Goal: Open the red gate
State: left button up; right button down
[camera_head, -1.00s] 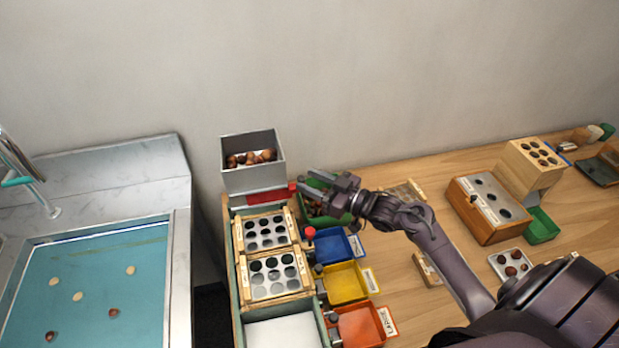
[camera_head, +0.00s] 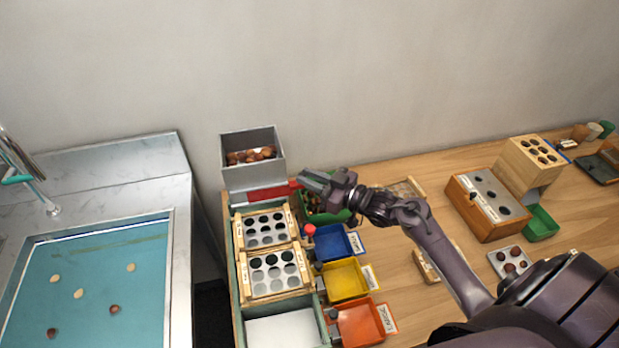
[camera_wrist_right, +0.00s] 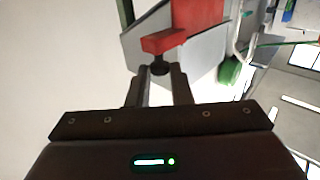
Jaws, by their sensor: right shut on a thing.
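The red gate (camera_head: 268,194) sits at the foot of the grey metal hopper (camera_head: 250,175), which holds chestnuts (camera_head: 251,155). My right gripper (camera_head: 304,180) is at the gate's right end, above the green bin (camera_head: 320,217). In the right wrist view, the fingers (camera_wrist_right: 161,75) are shut on the dark stem of the gate's handle, just below a red block (camera_wrist_right: 163,41). The gate's red body (camera_wrist_right: 196,14) shows behind it. The fingers partly hide the handle in the head view. My left gripper is not in view.
Two trays with round holes (camera_head: 241,258) stand in front of the hopper. Blue (camera_head: 333,243), yellow (camera_head: 343,280) and orange (camera_head: 358,325) bins line their right side. A sink (camera_head: 95,290) is at left.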

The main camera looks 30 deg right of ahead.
jog(key=d, duration=0.2)
jog(key=s+d, duration=0.1)
jog(key=d, duration=0.1)
jog(key=shift+s+d, duration=0.1)
jog(key=shift+d, duration=0.3)
jog(key=c, duration=1.3)
grip_release()
jog(key=shift+a, duration=0.1)
jog(key=b+v, duration=0.2)
jog(key=v, duration=0.5)
jog(key=shift+s+d, duration=0.25)
jog(key=shift+s, duration=0.05)
jog(key=shift+r, duration=0.1)
